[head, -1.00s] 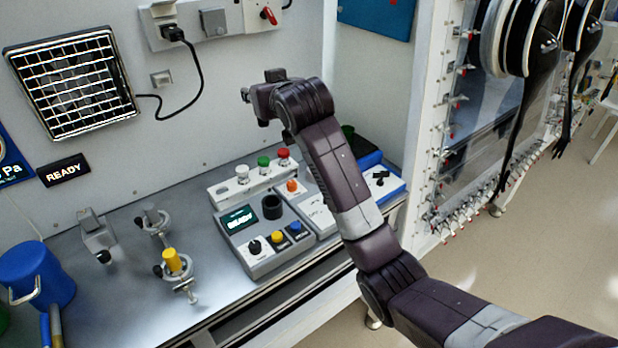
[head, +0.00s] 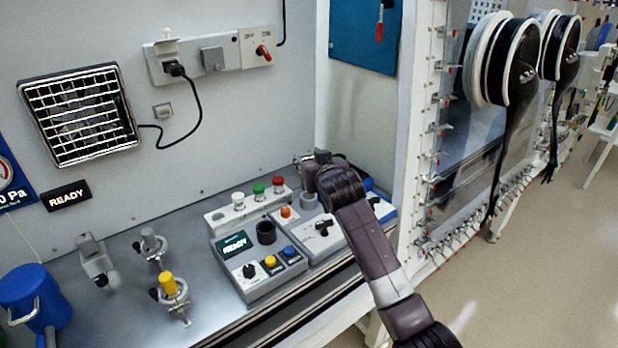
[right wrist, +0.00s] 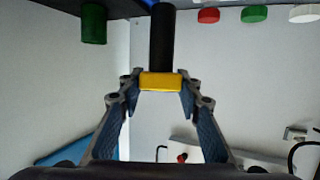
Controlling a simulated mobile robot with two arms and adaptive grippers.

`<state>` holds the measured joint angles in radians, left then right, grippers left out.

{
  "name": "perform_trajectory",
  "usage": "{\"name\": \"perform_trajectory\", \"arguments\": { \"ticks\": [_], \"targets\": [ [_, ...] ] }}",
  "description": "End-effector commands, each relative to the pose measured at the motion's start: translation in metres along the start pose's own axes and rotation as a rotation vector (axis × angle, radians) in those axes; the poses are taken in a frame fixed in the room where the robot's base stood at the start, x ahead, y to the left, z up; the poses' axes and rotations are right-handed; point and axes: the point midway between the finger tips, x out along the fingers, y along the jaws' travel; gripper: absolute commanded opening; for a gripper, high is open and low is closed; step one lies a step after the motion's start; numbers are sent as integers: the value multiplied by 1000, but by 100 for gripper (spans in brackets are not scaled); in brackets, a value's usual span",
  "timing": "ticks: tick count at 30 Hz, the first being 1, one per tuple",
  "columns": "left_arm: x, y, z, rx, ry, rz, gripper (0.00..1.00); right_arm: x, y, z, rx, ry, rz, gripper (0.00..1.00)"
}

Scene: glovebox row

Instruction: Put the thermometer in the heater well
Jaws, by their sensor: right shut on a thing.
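My right gripper (right wrist: 160,82) is shut on a yellow band (right wrist: 160,82) around a black rod (right wrist: 162,36) in the right wrist view. This looks like the thermometer; its far end is cut off by the frame edge. In the head view my right gripper (head: 305,160) is at the back right of the bench, above the control boxes, its fingers mostly hidden by my wrist. A black round socket (head: 266,232) stands on the box with the green READY screen and looks like the heater well. It is left of and below my gripper. My left gripper is out of view.
Red, green and white buttons (head: 259,192) line the strip behind the boxes. A grey cylinder (head: 309,201) stands close under my arm. Clamps, one with a yellow cap (head: 168,283), and a blue mug (head: 32,300) stand to the left. A green cylinder (right wrist: 94,24) shows in the wrist view.

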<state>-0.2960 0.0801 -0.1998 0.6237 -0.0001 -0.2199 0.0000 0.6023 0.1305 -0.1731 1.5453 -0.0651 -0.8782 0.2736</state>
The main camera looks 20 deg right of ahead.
Motion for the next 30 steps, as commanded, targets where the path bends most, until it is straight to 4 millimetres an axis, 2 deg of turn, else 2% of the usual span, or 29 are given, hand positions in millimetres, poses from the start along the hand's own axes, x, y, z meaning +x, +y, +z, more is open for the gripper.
{"name": "perform_trajectory", "arguments": {
  "ticks": [15,28,29,30],
  "targets": [
    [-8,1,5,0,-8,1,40,18,0,59,1,0,-1,7],
    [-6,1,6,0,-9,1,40,20,-1,65,1,2,-1,7],
    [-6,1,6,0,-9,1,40,20,0,64,1,2,-1,35],
    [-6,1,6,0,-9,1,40,20,0,64,1,2,-1,40]
  ]
}}
